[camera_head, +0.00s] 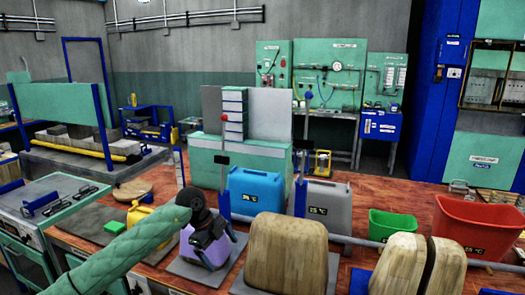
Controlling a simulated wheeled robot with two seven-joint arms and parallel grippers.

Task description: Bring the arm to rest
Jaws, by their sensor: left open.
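My left arm (130,255), in a green padded sleeve, reaches in from the lower left. Its dark gripper (215,236) is open and seems empty. The gripper is in front of a purple container (198,249) on a grey plate and hides part of it. I cannot tell whether they touch. My right arm and gripper are not in view.
A yellow jug (148,226) stands left of the gripper.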

